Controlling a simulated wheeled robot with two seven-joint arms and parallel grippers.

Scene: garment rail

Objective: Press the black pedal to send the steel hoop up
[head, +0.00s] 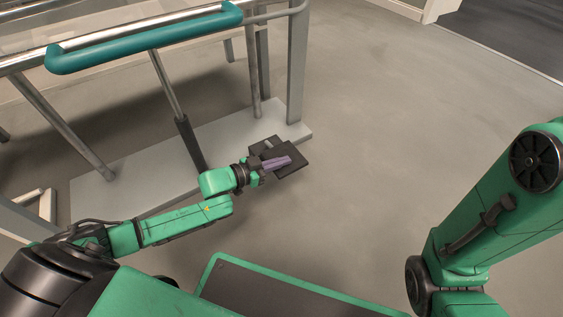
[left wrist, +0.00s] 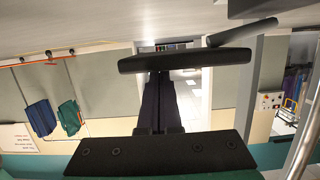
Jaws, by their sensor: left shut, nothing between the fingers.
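The black pedal (head: 295,151) is a dark flat plate low at the front right corner of the pale grey base slab. My left gripper (head: 288,161), with purple fingers, is shut and empty. In the head view its fingers overlap the pedal. In the left wrist view the shut fingers (left wrist: 160,98) reach up to a dark slab (left wrist: 190,61), which looks like the pedal seen edge-on. I cannot tell whether they touch it. Steel tubing (head: 130,25) crosses the upper left of the head view; I cannot tell which part is the hoop. My right gripper is outside both views.
A teal padded bar (head: 150,42) runs along the frame above my left arm. Slanted posts (head: 170,85) rise from the base slab (head: 130,188). The grey floor (head: 400,110) to the right is clear. Garments (left wrist: 68,120) hang in the left wrist view's background.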

